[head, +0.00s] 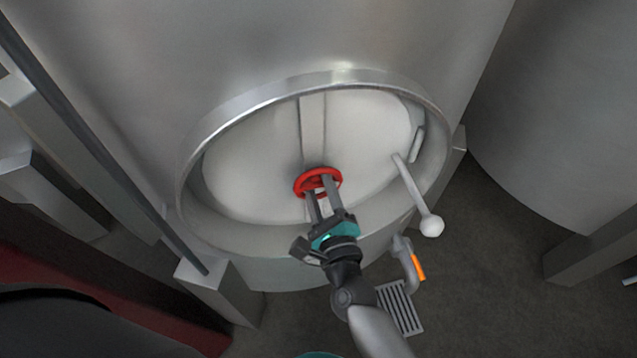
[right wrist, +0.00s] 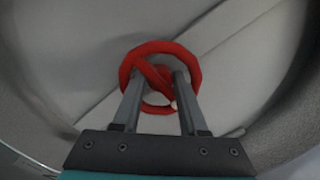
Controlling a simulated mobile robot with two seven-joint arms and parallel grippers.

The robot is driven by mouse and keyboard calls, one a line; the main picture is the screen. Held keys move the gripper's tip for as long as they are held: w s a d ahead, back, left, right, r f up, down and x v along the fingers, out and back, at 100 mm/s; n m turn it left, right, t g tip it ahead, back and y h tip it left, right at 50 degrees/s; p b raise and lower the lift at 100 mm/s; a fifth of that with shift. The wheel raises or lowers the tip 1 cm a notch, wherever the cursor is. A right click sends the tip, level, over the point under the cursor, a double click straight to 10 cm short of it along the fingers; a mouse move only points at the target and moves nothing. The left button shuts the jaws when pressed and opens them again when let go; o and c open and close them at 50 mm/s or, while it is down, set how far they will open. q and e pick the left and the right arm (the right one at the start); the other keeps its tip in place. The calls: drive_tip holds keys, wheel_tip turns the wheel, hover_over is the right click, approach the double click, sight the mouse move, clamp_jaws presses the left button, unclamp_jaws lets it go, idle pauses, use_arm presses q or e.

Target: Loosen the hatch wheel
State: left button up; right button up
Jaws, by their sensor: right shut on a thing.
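The red hatch wheel (head: 303,176) sits in the middle of the pale oval hatch door (head: 250,165), in front of a vertical bar (head: 313,120). My right gripper (head: 319,190) reaches up from below and is shut on the wheel. In the right wrist view the wheel (right wrist: 190,62) is a red ring with a crossing spoke, and the fingers of my right gripper (right wrist: 158,88) lie across it, one towards each side of the spoke. The fingertips partly cover the wheel. My left gripper is not in view.
A raised metal rim (head: 215,122) surrounds the hatch in the tank wall (head: 140,60). A handle with a white knob (head: 431,226) sticks out at the right of the door. Below are a pipe with an orange lever (head: 418,267) and a floor grate (head: 401,310). Tank legs stand on both sides.

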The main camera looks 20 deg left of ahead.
clamp_jaws()
drive_tip(key=shift+n, duration=0.8)
drive_tip(key=shift+n+p, duration=0.5)
drive_tip(key=shift+n, duration=2.1)
drive_tip(key=shift+n+p, duration=0.8)
drive_tip(key=shift+n, duration=1.7)
drive_tip(key=shift+f+n+p, duration=0.1)
drive_tip(key=shift+n+p, duration=0.65)
drive_tip(key=shift+n, duration=2.25)
drive_tip(key=shift+n+p, duration=0.6)
drive_tip(key=shift+n, duration=2.3)
